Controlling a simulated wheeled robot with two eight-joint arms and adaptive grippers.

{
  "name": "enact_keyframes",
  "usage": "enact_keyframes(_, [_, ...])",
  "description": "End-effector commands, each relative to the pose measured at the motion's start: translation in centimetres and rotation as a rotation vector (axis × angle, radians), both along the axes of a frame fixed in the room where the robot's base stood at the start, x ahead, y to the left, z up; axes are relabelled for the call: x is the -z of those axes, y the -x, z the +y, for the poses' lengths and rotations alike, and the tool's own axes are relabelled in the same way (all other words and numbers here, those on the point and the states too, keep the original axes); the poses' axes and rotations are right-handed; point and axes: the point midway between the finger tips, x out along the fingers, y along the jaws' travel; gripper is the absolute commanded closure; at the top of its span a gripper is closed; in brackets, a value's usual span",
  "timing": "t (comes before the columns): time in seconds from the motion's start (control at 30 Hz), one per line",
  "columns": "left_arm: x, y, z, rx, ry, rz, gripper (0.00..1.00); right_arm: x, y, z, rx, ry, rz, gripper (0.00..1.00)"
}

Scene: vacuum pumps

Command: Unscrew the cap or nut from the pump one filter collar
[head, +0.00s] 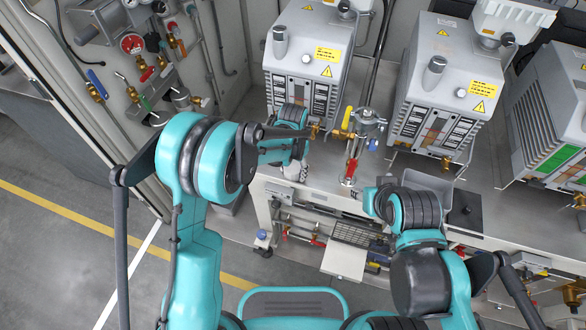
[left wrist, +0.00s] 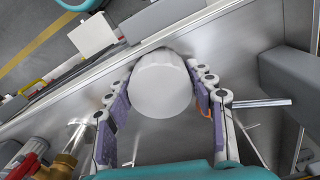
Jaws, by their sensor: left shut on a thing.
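A smooth, white, rounded cap (left wrist: 162,85) sits between the purple pads of my left gripper (left wrist: 165,100) in the left wrist view. The pads are shut on its two sides. In the head view my left gripper (head: 297,170) is low at the front of the leftmost grey pump (head: 308,55), over the bench edge. The cap is hard to make out there, and the collar under it is hidden. My right arm (head: 420,215) is bent over the bench front, right of the middle; no fingers of the right gripper can be made out.
A valve post with yellow and red handles (head: 360,128) stands on the bench, right of my left gripper. A second pump (head: 450,85) stands farther right. A wall panel with gauges and valves (head: 145,60) is at the left. The floor at lower left is clear.

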Motion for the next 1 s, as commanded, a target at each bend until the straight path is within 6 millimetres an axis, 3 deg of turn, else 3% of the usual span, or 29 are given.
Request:
enact_keyframes(0.67, [0.48, 0.00, 0.00, 0.000, 0.000, 0.000, 0.81, 0.39, -0.01, 0.00, 0.000, 0.000, 0.000, 0.60])
enact_keyframes(0.7, [0.42, 0.00, 0.00, 0.000, 0.000, 0.000, 0.35, 0.32, -0.01, 0.00, 0.000, 0.000, 0.000, 0.60])
enact_keyframes(0.73, [0.40, 0.00, 0.00, 0.000, 0.000, 0.000, 0.28, 0.32, 0.00, 0.00, 0.000, 0.000, 0.000, 0.60])
enact_keyframes(0.77, [0.40, 0.00, 0.00, 0.000, 0.000, 0.000, 0.22, 0.30, -0.01, 0.00, 0.000, 0.000, 0.000, 0.60])
enact_keyframes(1.0, [0.39, 0.00, 0.00, 0.000, 0.000, 0.000, 0.22, 0.30, -0.01, 0.00, 0.000, 0.000, 0.000, 0.60])
